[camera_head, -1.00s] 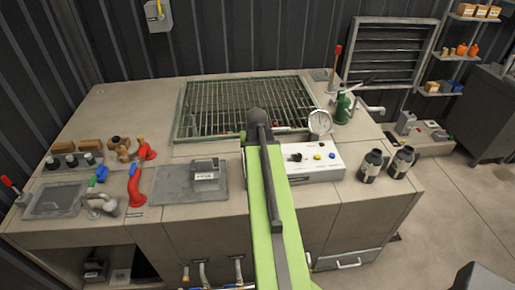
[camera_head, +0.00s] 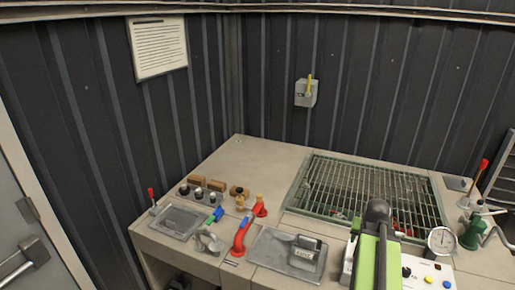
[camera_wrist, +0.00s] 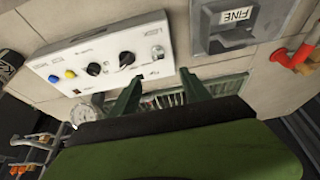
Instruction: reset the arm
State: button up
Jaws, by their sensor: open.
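My arm (camera_head: 367,262), light green with a dark joint at its top, rises at the lower right of the head view, in front of the counter. It covers part of the white control box. My gripper (camera_wrist: 158,84) shows in the wrist view as two dark green fingers spread apart, with nothing between them. The white control box (camera_wrist: 100,62) with its knobs and buttons is beyond the fingers to the left, and the grey panel marked FINE (camera_wrist: 228,25) is to the upper right. The gripper is hidden in the head view.
The counter (camera_head: 262,160) carries a green-framed grate (camera_head: 340,185), red pipe (camera_head: 242,235), grey plate (camera_head: 275,255), several small knobs and a gauge (camera_head: 440,241). A grey switch box (camera_head: 306,93) and a notice (camera_head: 158,46) are on the dark wall. A door (camera_head: 25,220) stands at left.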

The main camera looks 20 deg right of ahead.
jog(key=w+a+f+n+y+b, duration=0.1)
jog(key=w+a+f+n+b, duration=0.15)
jog(key=a, duration=0.55)
jog(key=w+a+f+n+b, duration=0.1)
jog(key=w+a+f+b, duration=0.1)
jog(key=w+a, duration=0.35)
jog(key=w+a+f+n+y+b, duration=0.1)
jog(key=w+a+f+b, duration=0.15)
jog(key=a, duration=0.65)
jog(key=s+a+f+n+g+b, duration=0.1)
jog(key=s+a+f, duration=0.1)
jog(key=a, duration=0.6)
jog(key=s+a+f+n+g+b, duration=0.1)
jog(key=s+a+f+n+g, duration=0.1)
jog(key=s+a, duration=0.3)
jog(key=a, duration=0.4)
jog(key=shift+y, duration=0.4)
jog(key=shift+a, duration=0.1)
